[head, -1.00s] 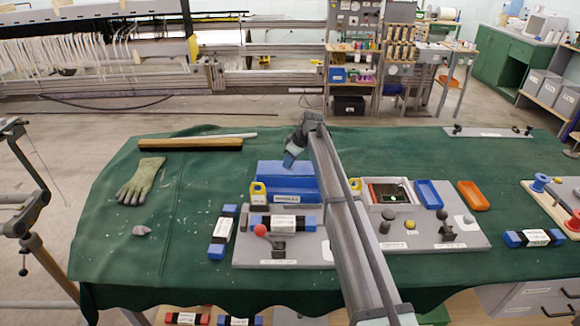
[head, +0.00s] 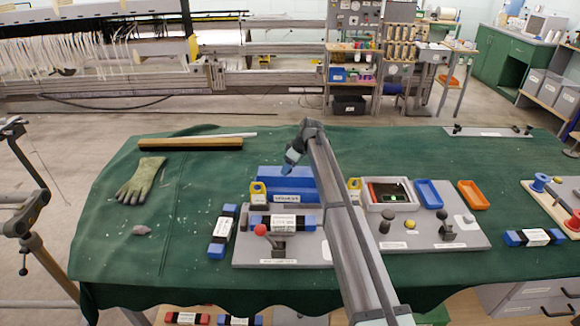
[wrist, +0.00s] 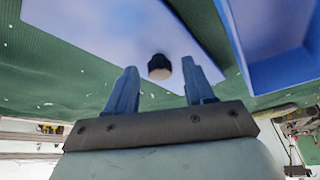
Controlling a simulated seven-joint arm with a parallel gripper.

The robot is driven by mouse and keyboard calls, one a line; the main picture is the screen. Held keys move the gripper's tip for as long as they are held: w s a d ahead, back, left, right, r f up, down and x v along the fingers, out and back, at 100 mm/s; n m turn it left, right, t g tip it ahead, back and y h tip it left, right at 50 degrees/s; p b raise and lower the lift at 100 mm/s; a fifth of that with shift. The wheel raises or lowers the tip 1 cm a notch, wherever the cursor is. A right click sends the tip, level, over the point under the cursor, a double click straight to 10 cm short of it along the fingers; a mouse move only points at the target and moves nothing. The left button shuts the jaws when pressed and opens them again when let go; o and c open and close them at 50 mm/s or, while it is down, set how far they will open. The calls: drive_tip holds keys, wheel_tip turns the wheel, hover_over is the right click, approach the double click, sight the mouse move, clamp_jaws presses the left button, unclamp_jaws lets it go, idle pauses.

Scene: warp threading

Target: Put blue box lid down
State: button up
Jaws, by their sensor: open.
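The blue box (head: 287,187) stands at the back of the grey board in the head view. In the wrist view the box (wrist: 265,45) is open on top, at the upper right. The flat blue lid (wrist: 100,30) is beside it over the green cloth, its dark round knob (wrist: 159,67) upward. My gripper (wrist: 160,76) is open, with a fingertip on each side of the knob and gaps between. Whether the lid rests fully on the cloth is hard to tell. In the head view my gripper (head: 289,168) is just behind the box; I cannot make out the lid there.
The grey board (head: 250,255) holds a red-knobbed lever (head: 261,230) and a labelled blue-ended block (head: 283,223). Yellow tags (head: 258,193) stand near the box. A glove (head: 141,179) and wooden brush (head: 190,144) lie left. The green cloth between glove and board is mostly clear.

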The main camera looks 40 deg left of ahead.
drive_tip(key=shift+r, duration=0.1)
drive_tip(key=v, duration=1.2)
idle(0.4)
